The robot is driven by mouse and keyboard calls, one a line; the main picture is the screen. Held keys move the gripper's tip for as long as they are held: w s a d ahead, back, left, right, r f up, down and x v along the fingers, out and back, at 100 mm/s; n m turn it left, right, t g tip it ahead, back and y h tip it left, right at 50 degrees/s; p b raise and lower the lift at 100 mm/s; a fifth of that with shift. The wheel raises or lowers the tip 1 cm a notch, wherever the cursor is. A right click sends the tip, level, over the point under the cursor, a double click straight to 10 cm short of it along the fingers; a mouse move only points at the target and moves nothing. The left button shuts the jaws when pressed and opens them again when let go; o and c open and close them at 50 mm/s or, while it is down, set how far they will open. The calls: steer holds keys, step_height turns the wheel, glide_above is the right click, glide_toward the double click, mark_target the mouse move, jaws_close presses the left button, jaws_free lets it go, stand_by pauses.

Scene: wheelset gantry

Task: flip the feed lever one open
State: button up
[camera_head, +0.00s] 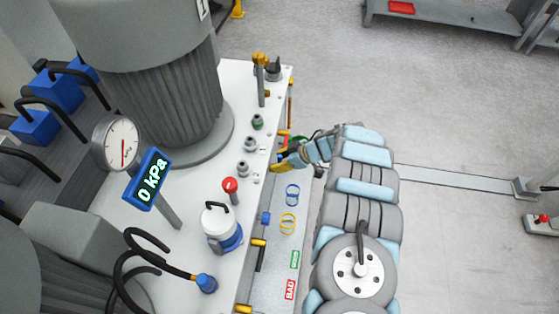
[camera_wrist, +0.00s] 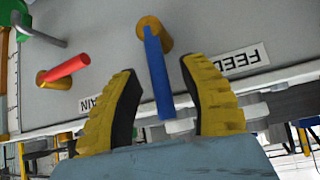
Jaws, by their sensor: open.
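The feed lever, a blue bar (camera_wrist: 158,75) on a brass pivot (camera_wrist: 153,32), sticks out from a grey panel beside an upside-down label reading "FEED" (camera_wrist: 236,61). The end of that label is cut or unclear. My gripper (camera_wrist: 160,70) is open, with its yellow ribbed fingers on either side of the blue bar. A gap shows on each side; I cannot tell if either finger touches it. In the head view my gripper (camera_head: 281,162) is at the bench's right side, and the lever there is hidden or too small to make out.
A red lever (camera_wrist: 65,70) on a brass pivot is left of my gripper, near a label ending in "AIN" (camera_wrist: 90,104). On the bench (camera_head: 195,200) stand a gauge (camera_head: 122,143), a "0 kPa" display (camera_head: 148,180) and a red knob (camera_head: 230,185). Floor at right is mostly clear.

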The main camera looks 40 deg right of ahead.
steer(key=v, duration=1.2)
steer(key=shift+w, duration=0.1)
stand_by(0.6)
